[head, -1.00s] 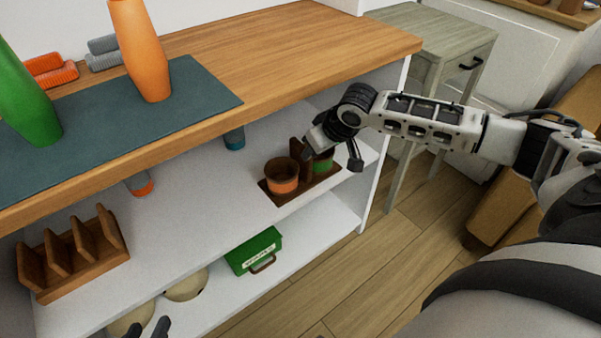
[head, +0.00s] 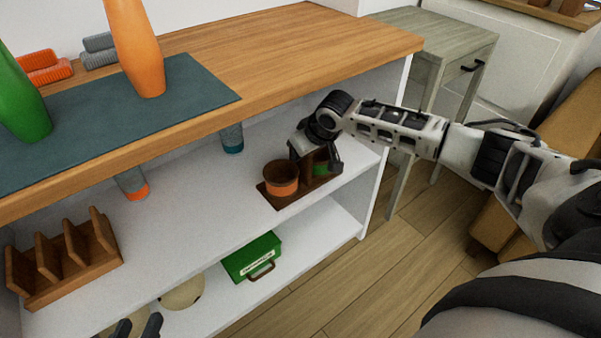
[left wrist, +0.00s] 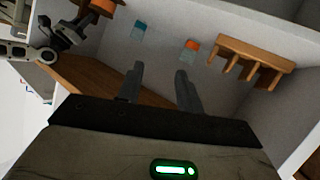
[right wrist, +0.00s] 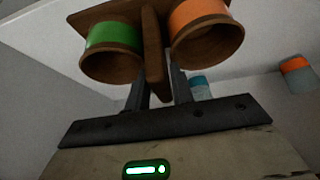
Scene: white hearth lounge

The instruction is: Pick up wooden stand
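The dark wooden stand (head: 291,200) sits on the middle white shelf at its right end. It holds an orange-banded cup (head: 281,180) and a green-banded cup (head: 320,168), with an upright divider between them. My right gripper (head: 315,158) is over the stand and partly covers it. In the right wrist view, the divider (right wrist: 153,40) lies between the open fingers of my right gripper (right wrist: 158,80); I cannot tell whether they touch it. My left gripper (head: 150,326) is at the bottom edge of the head view. In the left wrist view it (left wrist: 160,72) is open and empty.
A slotted wooden rack (head: 65,262) stands at the shelf's left end. The wooden top (head: 280,50) overhangs the shelf. Orange-and-grey (head: 132,184) and blue-and-grey (head: 231,138) cups stand further back. A green box (head: 251,257) is on the lower shelf. The middle shelf's centre is clear.

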